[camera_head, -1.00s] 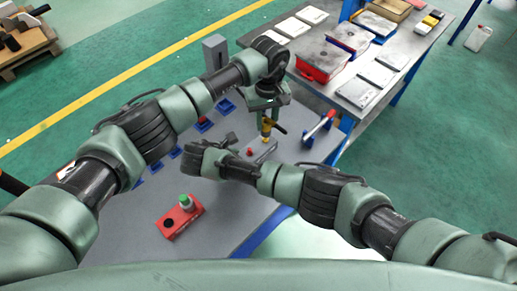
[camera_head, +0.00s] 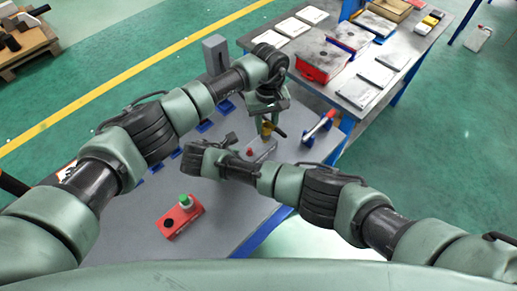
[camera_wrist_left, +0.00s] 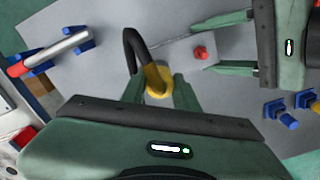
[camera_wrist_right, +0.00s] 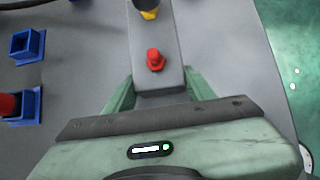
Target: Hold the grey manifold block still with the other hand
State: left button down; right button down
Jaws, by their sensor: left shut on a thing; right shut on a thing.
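The grey manifold block (camera_wrist_right: 160,40) lies on the grey table, with a red knob (camera_wrist_right: 155,60) on top. In the left wrist view the block (camera_wrist_left: 205,47) runs from the right gripper toward the yellow part. My right gripper (camera_wrist_right: 158,88) is shut on the block's near end, a finger on each side. My left gripper (camera_wrist_left: 158,88) is shut on a yellow part (camera_head: 266,130) with a curved black handle (camera_wrist_left: 133,45), above the block's other end. I cannot tell whether the yellow part touches the block. The fingertips are largely hidden in the head view.
A red-and-white rod (camera_wrist_left: 62,50) rests in blue holders beside the block. Blue holders (camera_wrist_right: 25,45) line the table's other side. A red box with a green button (camera_head: 180,215) stands at the table's front. A second table (camera_head: 375,72) with trays is behind.

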pick_arm(q)
jog(key=shift+f, duration=0.6)
jog(key=c, duration=1)
grip_release()
jog(key=shift+r, duration=2.5)
notch_tip(320, 180, up, 12)
